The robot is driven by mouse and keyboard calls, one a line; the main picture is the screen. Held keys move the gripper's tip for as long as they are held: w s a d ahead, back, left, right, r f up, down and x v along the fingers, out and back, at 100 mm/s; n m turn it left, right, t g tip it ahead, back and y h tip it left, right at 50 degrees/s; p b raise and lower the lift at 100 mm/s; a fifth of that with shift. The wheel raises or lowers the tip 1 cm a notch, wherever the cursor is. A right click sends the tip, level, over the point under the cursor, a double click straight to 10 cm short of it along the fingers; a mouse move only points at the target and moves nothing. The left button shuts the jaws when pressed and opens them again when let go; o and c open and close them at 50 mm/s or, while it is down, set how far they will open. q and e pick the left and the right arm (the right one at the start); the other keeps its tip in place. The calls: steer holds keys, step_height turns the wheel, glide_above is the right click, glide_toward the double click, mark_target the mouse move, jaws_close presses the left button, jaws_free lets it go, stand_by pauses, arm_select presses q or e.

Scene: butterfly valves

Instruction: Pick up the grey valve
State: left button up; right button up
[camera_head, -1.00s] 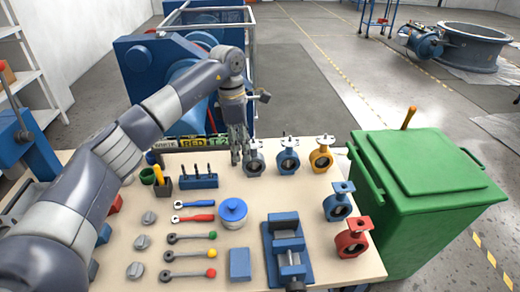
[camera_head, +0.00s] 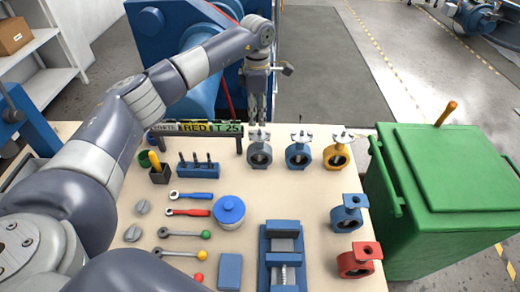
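The grey valve (camera_head: 259,154) stands upright near the back edge of the table, leftmost in a row of three valves. My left gripper (camera_head: 257,118) points down just behind and above it, in line with its top. The fingers look close together, but I cannot tell whether they are open or shut. The grey valve still stands on the table, and no contact with the gripper is clear. A blue valve (camera_head: 297,156) and a yellow valve (camera_head: 337,156) stand to its right. My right gripper is not in view.
A sign rack (camera_head: 197,128) stands left of the grey valve. Another blue valve (camera_head: 346,215) and a red valve (camera_head: 357,262) are at the right edge. A blue vise (camera_head: 282,262), a blue-lidded pot (camera_head: 229,210) and several tools lie in front. A green bin (camera_head: 445,190) stands right.

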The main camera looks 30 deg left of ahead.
arm_select(q)
steer(key=shift+d+f, duration=0.1)
steer(key=shift+f, duration=0.3)
steer(key=f, duration=0.1)
steer(key=f+p, duration=0.2)
steer(key=shift+s+d+f, duration=0.1)
steer(key=shift+d+f, duration=0.05)
steer(key=shift+d, duration=0.1)
steer(key=shift+f, duration=0.55)
jaws_close()
steer(key=shift+w+r, duration=0.15)
steer(key=shift+w, duration=0.05)
